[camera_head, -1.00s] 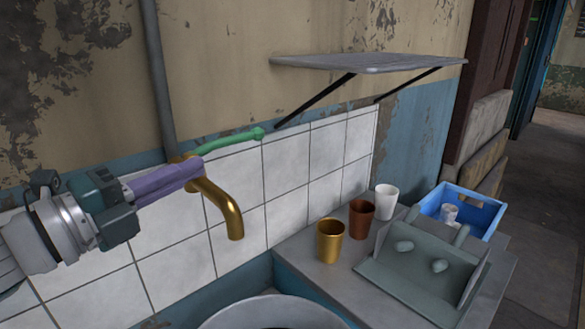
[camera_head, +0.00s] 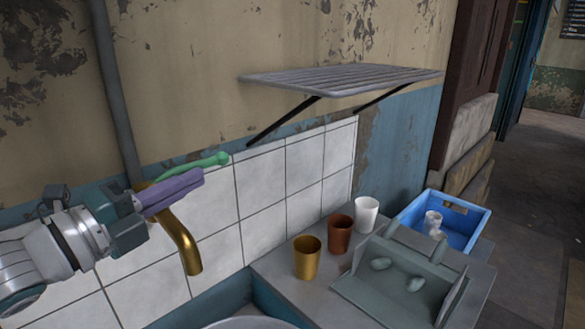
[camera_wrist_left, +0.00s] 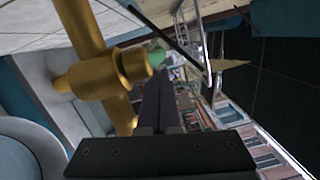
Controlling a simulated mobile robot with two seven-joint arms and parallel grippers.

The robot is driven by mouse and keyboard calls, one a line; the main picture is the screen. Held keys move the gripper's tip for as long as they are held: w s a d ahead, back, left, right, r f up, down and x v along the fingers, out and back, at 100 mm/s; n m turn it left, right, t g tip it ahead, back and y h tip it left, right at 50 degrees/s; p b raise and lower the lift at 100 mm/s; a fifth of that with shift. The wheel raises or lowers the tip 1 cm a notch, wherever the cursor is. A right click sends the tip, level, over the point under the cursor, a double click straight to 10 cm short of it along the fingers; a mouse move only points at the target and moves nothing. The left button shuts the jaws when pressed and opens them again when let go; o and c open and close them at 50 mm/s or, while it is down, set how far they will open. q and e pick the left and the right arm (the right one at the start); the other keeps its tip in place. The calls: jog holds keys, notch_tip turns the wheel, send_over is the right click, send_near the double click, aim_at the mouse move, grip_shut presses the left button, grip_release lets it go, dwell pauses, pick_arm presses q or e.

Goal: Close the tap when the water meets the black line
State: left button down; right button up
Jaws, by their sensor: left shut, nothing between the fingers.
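The gold tap (camera_head: 187,250) comes out of the tiled wall, its spout bent downward. Its green handle (camera_head: 221,159) sticks out to the right. My left gripper (camera_head: 201,175), with purple fingers, is shut and empty in front of the handle, hiding part of it. In the left wrist view the shut fingers (camera_wrist_left: 160,82) lie just below the green handle end (camera_wrist_left: 157,57) and right of the gold tap body (camera_wrist_left: 95,75); I cannot tell if they touch. A round basin (camera_head: 252,323) is cut off at the bottom edge. No water or black line is visible. My right gripper is out of view.
On the counter right of the tap stand a gold cup (camera_head: 307,259), a brown cup (camera_head: 340,235) and a white cup (camera_head: 366,215). A grey-green rack (camera_head: 375,305) and a blue crate (camera_head: 470,222) are further right. A shelf (camera_head: 340,80) hangs above.

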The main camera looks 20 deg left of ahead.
pick_arm(q)
jog(key=shift+x, duration=0.75)
jog(key=shift+w+a+n+y, duration=0.3)
jog(key=shift+a+n+y, duration=0.2)
jog(key=shift+y, duration=0.3)
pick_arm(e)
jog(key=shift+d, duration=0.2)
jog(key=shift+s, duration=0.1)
